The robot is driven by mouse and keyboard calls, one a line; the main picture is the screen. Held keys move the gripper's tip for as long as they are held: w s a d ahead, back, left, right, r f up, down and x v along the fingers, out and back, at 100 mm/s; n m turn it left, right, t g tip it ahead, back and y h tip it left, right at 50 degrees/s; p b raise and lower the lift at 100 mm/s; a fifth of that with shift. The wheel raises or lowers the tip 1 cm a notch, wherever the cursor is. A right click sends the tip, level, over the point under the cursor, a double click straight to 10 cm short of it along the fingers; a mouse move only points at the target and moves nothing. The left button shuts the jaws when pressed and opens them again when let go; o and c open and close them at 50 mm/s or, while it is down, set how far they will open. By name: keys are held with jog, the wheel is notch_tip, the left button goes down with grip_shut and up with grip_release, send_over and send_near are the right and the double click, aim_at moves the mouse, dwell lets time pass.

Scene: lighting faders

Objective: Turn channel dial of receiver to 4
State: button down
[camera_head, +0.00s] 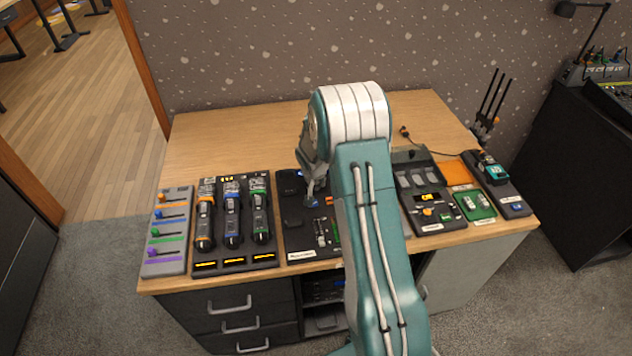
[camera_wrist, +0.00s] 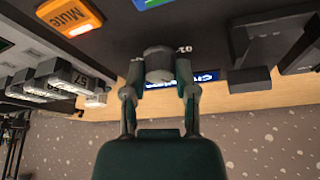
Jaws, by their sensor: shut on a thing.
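The receiver is a black panel (camera_head: 293,218) near the middle of the desk, partly hidden by my arm. In the wrist view a grey cylindrical dial (camera_wrist: 158,66) stands on the dark panel, with small white numerals beside it and a blue label (camera_wrist: 205,76) partly behind a finger. My gripper (camera_wrist: 158,80) is shut on this dial, one finger on each side. The gripper also shows in the head view (camera_head: 313,192), low over the receiver. The dial's pointer and its setting cannot be read.
An orange Mute button (camera_wrist: 68,15) lies on the panel near the gripper. Grey blocks (camera_wrist: 250,78) rise on the other side. A fader panel (camera_head: 165,245) and several microphones on a dark base (camera_head: 236,258) stand left. Another control panel (camera_head: 425,195) stands right. The desk's back (camera_head: 220,135) is clear.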

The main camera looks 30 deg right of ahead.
jog(key=m+g, duration=0.1)
jog(key=m, duration=0.2)
jog(key=m+h, duration=0.1)
jog(key=m, duration=0.2)
jog(key=shift+a+f+g, duration=0.15)
jog(key=shift+g, duration=0.25)
jog(key=m+g, duration=0.1)
jog(key=m, duration=0.1)
jog(key=m+g, duration=0.1)
jog(key=m, duration=0.2)
jog(key=shift+w+m+h, duration=0.1)
jog(key=shift+m+h, duration=0.2)
jog(key=shift+h, duration=0.1)
jog(key=m+g, duration=0.1)
jog(key=m, duration=0.2)
jog(key=m+g, duration=0.1)
jog(key=m, duration=0.2)
jog(key=shift+w+y, duration=0.1)
jog(key=shift+y, duration=0.3)
jog(key=m+g, duration=0.1)
jog(key=m, duration=0.2)
jog(key=m+y, duration=0.1)
jog(key=m, duration=0.1)
jog(key=shift+m+g, duration=0.4)
jog(key=shift+w+y, duration=0.1)
jog(key=shift+y, duration=0.2)
jog(key=shift+c, duration=2)
grip_release()
